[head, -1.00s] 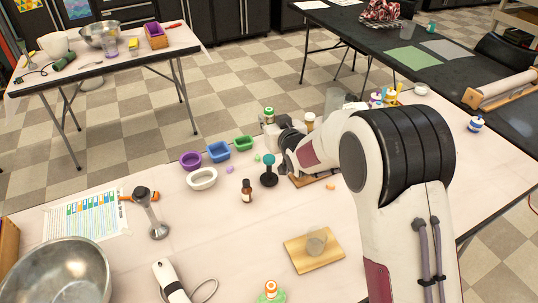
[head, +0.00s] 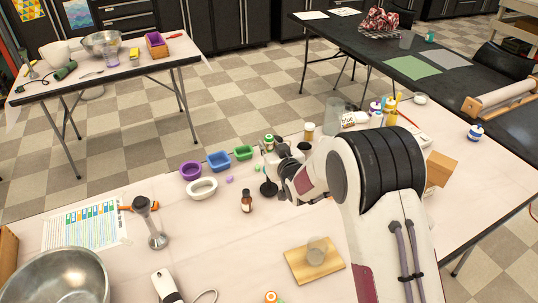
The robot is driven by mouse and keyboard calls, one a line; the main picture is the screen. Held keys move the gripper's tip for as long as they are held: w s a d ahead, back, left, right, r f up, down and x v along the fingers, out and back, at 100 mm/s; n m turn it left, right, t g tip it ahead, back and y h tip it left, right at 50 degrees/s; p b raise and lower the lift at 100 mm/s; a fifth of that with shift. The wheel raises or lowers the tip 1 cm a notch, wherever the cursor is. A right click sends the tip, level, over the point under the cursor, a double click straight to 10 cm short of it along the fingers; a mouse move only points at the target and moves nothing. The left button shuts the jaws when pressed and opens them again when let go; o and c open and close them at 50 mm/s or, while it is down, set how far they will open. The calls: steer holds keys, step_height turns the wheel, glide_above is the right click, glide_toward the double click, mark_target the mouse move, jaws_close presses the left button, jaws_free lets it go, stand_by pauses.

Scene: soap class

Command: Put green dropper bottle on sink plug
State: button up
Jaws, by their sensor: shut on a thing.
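The green dropper bottle (head: 269,142), small and pale with a green top, is at the far end of my arm, above the table. My gripper (head: 270,153) is shut on it; the fingers are small and partly hidden by my wrist. Just below stands a dark piece with a thin stem and a flat round black base (head: 268,188), which may be the sink plug. Its upper part is hidden behind my gripper. I cannot tell whether the bottle touches it.
A brown bottle (head: 246,202), a white oval dish (head: 201,189) and purple (head: 191,171), blue (head: 219,161) and green (head: 243,153) containers stand to the left. A wooden board (head: 315,262) with a clear cup lies in front. Several jars and bottles stand behind my arm.

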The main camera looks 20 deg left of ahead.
steer(key=shift+f, duration=1.85)
steer(key=shift+f, duration=0.15)
steer(key=o, duration=0.9)
steer(key=shift+r, duration=0.25)
steer(key=shift+v, duration=6)
